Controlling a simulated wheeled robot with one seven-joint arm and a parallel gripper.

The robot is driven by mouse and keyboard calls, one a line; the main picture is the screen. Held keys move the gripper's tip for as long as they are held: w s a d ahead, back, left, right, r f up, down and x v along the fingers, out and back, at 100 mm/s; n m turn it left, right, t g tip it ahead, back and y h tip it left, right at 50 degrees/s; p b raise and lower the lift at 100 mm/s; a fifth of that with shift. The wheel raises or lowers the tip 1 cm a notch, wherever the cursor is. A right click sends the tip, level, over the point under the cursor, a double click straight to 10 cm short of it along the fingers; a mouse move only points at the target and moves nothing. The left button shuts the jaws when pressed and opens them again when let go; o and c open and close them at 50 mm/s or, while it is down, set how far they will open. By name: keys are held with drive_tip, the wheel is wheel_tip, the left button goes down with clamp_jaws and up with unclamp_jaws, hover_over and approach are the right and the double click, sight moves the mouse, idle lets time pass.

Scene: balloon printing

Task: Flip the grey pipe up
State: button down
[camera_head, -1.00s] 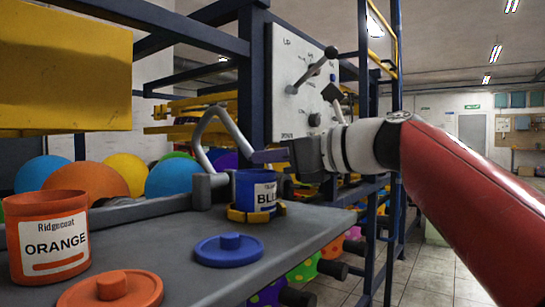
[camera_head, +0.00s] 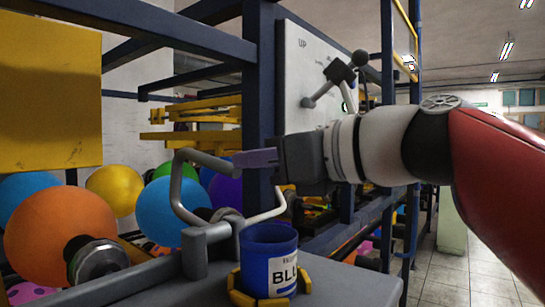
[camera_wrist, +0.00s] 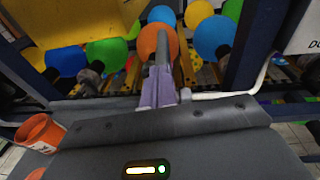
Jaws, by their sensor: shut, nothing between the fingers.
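The grey pipe (camera_head: 180,190) is a bent tube rising from a grey mount at the back edge of the worktop. Its upper bend runs right toward my fingertips. My gripper (camera_head: 255,158) has purple fingers and is shut, with nothing held. It lies level above the blue can, and its tips appear close to or overlapping the pipe's upper end; contact cannot be told. In the wrist view the shut purple fingers (camera_wrist: 158,90) point away, with a grey tube section beyond their tips. A pale bent tube (camera_wrist: 240,90) shows at their right.
A blue can (camera_head: 268,262) stands in a yellow holder below my gripper. Balloons (camera_head: 60,225) fill the rack behind. A dark blue post (camera_head: 259,80) and a white panel with levers (camera_head: 300,65) stand close behind. An orange can (camera_wrist: 38,133) is left in the wrist view.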

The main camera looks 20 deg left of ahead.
drive_tip(key=shift+w+a+r, duration=0.1)
drive_tip(key=shift+a+r, duration=0.15)
drive_tip(key=shift+a, duration=0.05)
idle(0.5)
